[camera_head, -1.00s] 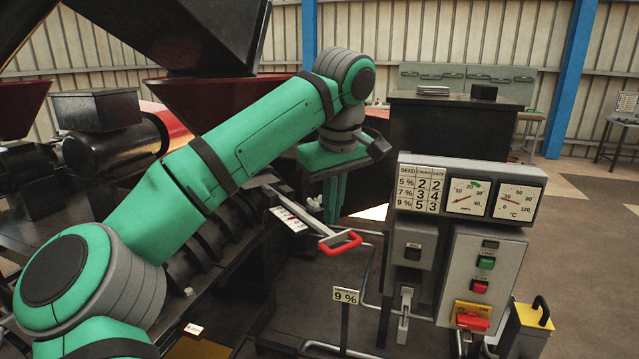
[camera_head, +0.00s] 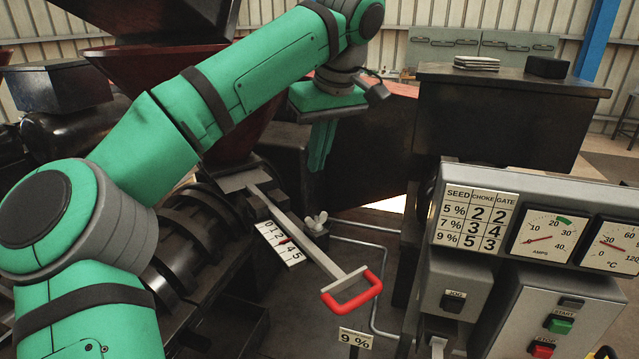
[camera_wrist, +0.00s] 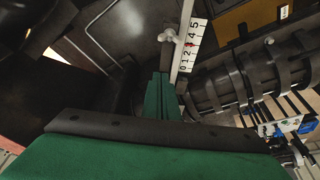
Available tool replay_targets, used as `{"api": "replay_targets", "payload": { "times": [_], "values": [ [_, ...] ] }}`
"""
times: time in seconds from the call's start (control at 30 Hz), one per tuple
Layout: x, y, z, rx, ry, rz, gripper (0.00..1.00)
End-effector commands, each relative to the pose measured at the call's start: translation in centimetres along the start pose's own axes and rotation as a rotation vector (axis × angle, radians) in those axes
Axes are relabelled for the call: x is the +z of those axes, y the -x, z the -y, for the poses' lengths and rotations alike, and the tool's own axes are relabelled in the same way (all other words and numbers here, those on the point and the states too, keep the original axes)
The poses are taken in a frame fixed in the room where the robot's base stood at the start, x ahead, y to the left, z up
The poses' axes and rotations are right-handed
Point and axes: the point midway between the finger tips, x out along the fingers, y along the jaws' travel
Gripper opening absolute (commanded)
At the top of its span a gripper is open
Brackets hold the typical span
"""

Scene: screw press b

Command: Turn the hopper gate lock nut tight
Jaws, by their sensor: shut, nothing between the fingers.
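The hopper gate lock nut, a pale wing nut (camera_head: 318,221), sits on a dark block beside the gate bar. In the wrist view the wing nut (camera_wrist: 168,36) shows beyond my fingertips. The flat gate bar (camera_head: 300,232) ends in a red loop handle (camera_head: 352,293). A white number scale (camera_head: 277,243) with a red mark lies along the bar; it also shows in the wrist view (camera_wrist: 191,45). My green gripper (camera_head: 317,166) is shut and empty, pointing down. It appears above and apart from the nut in the head view.
A control panel with seed table (camera_head: 476,217), gauges and buttons stands at the right. The dark red hopper (camera_head: 235,125) is behind my arm. A "9 %" sign (camera_head: 355,338) stands in front. A dark cabinet (camera_head: 510,115) stands behind.

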Motion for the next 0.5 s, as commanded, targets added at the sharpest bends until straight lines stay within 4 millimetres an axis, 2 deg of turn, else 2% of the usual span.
{"api": "replay_targets", "payload": {
  "times": [0.17, 0.5],
  "values": [
    [0.1, -1.2, -0.1, 0.001, -0.003, 0.001, 0.0],
    [0.2, -7.3, -0.2, 0.002, -0.004, 0.004, 0.0]
  ]
}}
